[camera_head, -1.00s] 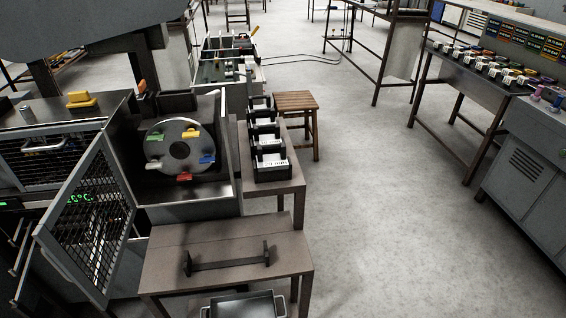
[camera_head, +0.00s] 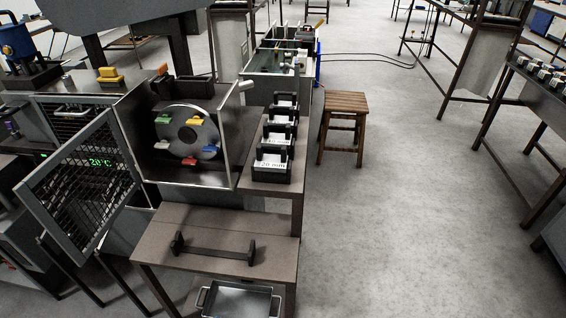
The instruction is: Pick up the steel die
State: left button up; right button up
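A round grey steel disc (camera_head: 179,140) with a dark centre hole stands upright in the open machine housing (camera_head: 236,160). Green, yellow, white-blue and red clamps sit around its face. It looks like the steel die, but I cannot be sure. Several black holders (camera_head: 271,172) with white labels stand in a row on the side table (camera_head: 291,182); the nearest label seems to read 20 mm. I cannot tell whether a die sits in them. Neither of my grippers is in view.
A mesh door (camera_head: 80,185) hangs open at the left of the housing. A low table (camera_head: 170,222) in front bears a black two-post rack (camera_head: 214,253), with a metal tray (camera_head: 238,299) below. A wooden stool (camera_head: 343,118) stands right of the side table. The floor (camera_head: 400,220) at right is clear.

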aim_at(274, 164)
jog(key=i+l+u, duration=0.1)
jog(key=l, duration=0.25)
jog(key=i+l+u, duration=0.1)
jog(key=l, duration=0.2)
jog(key=i+l+u, duration=0.15)
jog(key=l, duration=0.2)
jog(key=i+l+u, duration=0.15)
jog(key=i+l, duration=0.45)
jog(key=l, duration=0.1)
